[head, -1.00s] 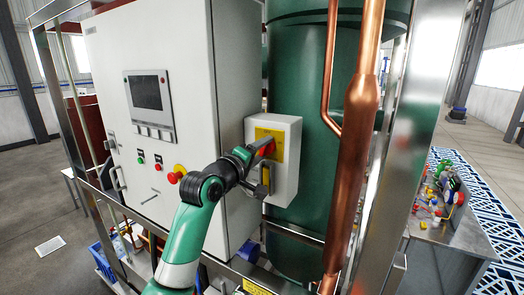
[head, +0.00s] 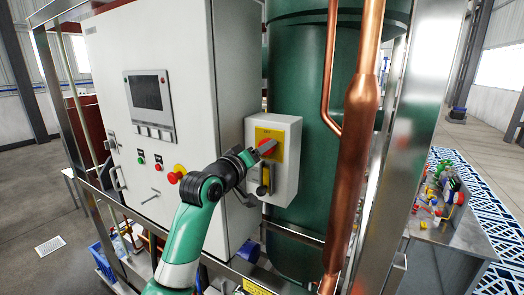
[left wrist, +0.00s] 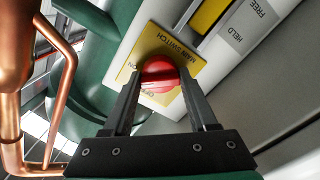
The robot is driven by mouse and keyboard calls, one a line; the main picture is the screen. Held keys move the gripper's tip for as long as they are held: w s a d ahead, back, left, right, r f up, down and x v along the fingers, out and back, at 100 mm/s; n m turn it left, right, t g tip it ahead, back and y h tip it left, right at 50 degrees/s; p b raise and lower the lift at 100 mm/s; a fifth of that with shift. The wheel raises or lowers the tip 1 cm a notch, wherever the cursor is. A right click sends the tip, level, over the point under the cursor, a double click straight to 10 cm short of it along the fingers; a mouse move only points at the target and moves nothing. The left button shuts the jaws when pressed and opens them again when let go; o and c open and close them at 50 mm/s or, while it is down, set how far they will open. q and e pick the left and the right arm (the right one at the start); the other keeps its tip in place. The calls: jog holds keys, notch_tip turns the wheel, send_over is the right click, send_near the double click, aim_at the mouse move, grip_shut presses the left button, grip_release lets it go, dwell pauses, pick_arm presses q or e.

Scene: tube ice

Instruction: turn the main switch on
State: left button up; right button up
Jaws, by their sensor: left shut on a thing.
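The main switch is a red rotary handle (left wrist: 160,74) on a yellow plate (left wrist: 150,42) lettered "MAIN SWITCH", with position words partly hidden by the fingers. It sits on the side of a small white box (head: 290,175), where the red handle (head: 267,146) is partly covered by my fingers. My left gripper (head: 262,150) is at the handle. In the left wrist view my left gripper (left wrist: 160,88) has one finger on each side of the red handle and is shut on it. My right gripper is not in view.
A grey cabinet (head: 235,60) with a screen and buttons stands to the left. A red emergency button (head: 174,178) is on its front. A copper pipe (head: 350,150) and green tank (head: 290,70) are to the right. A black-and-yellow lever (head: 263,180) hangs below the switch.

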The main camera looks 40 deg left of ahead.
pick_arm(q)
jog(key=shift+f+m, duration=0.15)
jog(key=shift+m, duration=3.75)
jog(key=o, duration=1.4)
jog(key=shift+c, duration=0.2)
